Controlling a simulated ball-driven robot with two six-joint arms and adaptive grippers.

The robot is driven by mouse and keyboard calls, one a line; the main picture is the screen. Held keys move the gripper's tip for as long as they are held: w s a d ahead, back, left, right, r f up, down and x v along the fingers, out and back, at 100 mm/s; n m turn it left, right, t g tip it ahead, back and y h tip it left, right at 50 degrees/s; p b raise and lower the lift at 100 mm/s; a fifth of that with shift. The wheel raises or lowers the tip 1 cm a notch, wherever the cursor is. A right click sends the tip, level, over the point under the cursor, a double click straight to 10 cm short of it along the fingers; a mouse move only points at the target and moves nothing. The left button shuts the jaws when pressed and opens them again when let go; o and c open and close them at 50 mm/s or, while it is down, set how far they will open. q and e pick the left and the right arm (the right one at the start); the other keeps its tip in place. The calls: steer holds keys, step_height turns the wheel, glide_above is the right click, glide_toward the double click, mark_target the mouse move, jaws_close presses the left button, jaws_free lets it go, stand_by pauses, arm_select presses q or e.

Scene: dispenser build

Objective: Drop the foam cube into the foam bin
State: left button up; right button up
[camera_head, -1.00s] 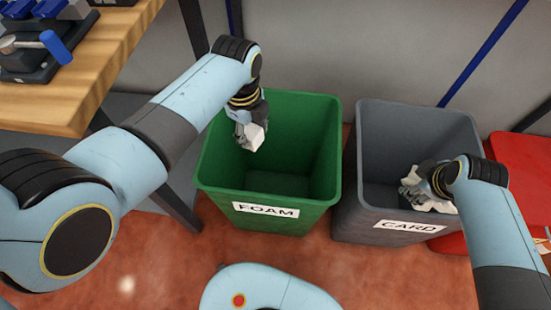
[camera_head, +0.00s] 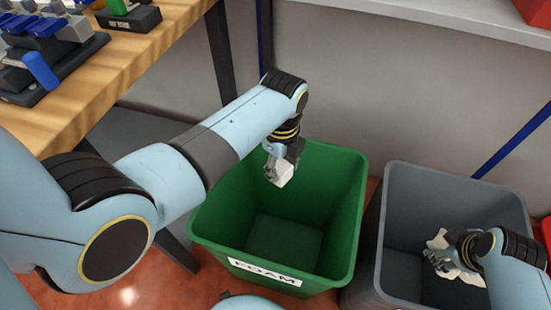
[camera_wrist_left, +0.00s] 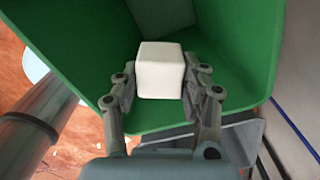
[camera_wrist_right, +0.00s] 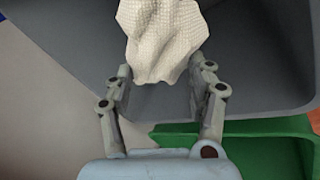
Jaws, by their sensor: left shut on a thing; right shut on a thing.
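The white foam cube (camera_wrist_left: 160,72) is between the fingers of my left gripper (camera_wrist_left: 160,92), which is shut on it. In the head view my left gripper (camera_head: 277,172) holds the cube (camera_head: 283,176) over the green bin (camera_head: 198,232) labelled FOAM, near its back rim. In the left wrist view the bin's green wall (camera_wrist_left: 235,45) lies behind the cube. My right gripper (camera_head: 446,259) is shut on a crumpled whitish piece (camera_wrist_right: 160,40) over the grey bin (camera_head: 390,215).
The grey bin stands right beside the foam bin. A wooden workbench (camera_head: 130,60) with blue and grey fixtures (camera_head: 45,55) stands at the left. A grey shelf (camera_head: 470,22) runs along the back wall at upper right.

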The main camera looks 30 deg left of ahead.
arm_select(q)
steer(key=shift+f+b, duration=0.3)
steer(key=shift+f, duration=0.25)
steer(key=shift+r, duration=0.1)
steer(key=o, duration=0.8)
steer(key=shift+r, duration=0.1)
step_height(320, 180, up, 12)
steer(key=shift+f, duration=0.1)
